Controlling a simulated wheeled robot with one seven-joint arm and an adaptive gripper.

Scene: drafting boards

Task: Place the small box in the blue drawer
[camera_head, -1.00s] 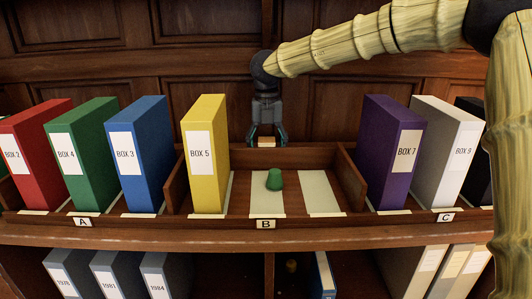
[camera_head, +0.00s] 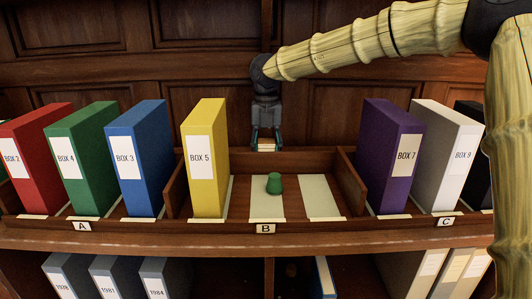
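My gripper (camera_head: 266,139) points down behind the back edge of the middle shelf section. Its two fingers are apart. A small pale thing with a reddish-brown band (camera_head: 266,146) shows between the fingertips; it may be the small box. Its lower part is hidden by the shelf's back edge, and I cannot tell whether the fingers grip it. I see no blue drawer.
Red (camera_head: 38,150), green (camera_head: 94,150), yellow (camera_head: 206,150), purple (camera_head: 391,150) and white (camera_head: 447,150) files stand on the shelf (camera_head: 340,235). A green peg-like piece (camera_head: 274,184) stands in section B, beside an empty pale strip (camera_head: 320,198). More files stand below.

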